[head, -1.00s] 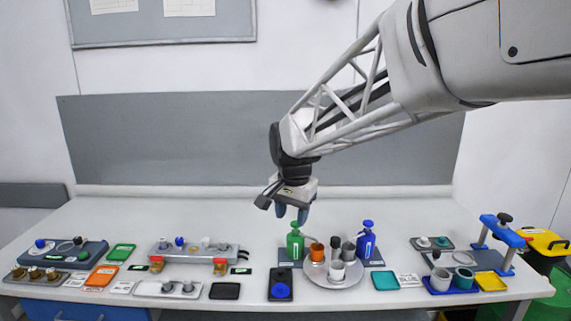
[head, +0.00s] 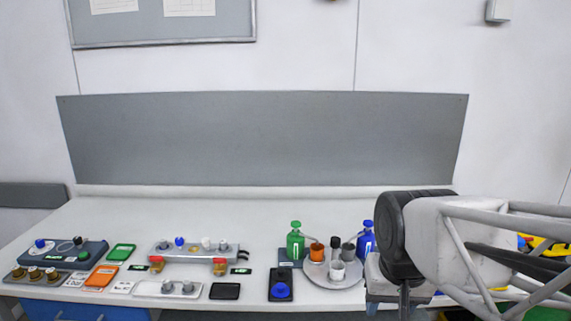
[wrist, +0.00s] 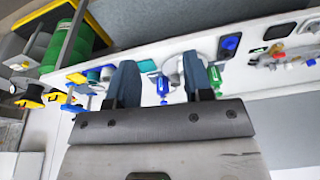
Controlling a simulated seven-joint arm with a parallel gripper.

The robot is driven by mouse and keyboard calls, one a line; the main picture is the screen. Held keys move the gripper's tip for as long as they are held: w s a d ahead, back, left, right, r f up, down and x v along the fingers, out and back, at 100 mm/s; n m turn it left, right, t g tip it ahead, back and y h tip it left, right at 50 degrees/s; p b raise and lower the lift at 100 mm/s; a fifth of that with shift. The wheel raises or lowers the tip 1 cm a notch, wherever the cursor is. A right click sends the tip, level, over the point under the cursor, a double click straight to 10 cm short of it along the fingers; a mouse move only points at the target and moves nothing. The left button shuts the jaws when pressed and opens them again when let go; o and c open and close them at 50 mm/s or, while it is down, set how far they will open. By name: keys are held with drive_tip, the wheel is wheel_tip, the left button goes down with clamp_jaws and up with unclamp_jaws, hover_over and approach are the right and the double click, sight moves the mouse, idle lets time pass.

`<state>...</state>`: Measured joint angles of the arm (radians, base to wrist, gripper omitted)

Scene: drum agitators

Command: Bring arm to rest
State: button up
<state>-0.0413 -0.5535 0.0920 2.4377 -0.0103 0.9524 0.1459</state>
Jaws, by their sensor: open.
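My gripper (wrist: 162,82) shows in the wrist view with its two blue-grey fingers spread apart and nothing between them in their grasp. In the head view my arm is folded low at the right, in front of the table's right end, and the fingers cannot be made out there. The table (head: 150,215) lies behind and to the left of the arm. The wrist view looks at the table (wrist: 140,60) from a tilted angle, with the bench objects beyond the fingertips.
A green bottle (head: 295,240), a blue bottle (head: 366,241) and a round tray (head: 318,278) with cups stand left of the arm. Several fixtures and small trays fill the left half. The arm hides the table's right end. Green drums (wrist: 85,45) show in the wrist view.

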drive_tip(key=shift+n, duration=0.5)
drive_tip(key=s, duration=0.1)
drive_tip(key=s+d+f, duration=0.1)
drive_tip(key=s, duration=0.1)
drive_tip(key=s+f, duration=0.1)
drive_tip(key=s, duration=0.1)
drive_tip(key=shift+d+f, duration=0.1)
drive_tip(key=shift+d, duration=0.25)
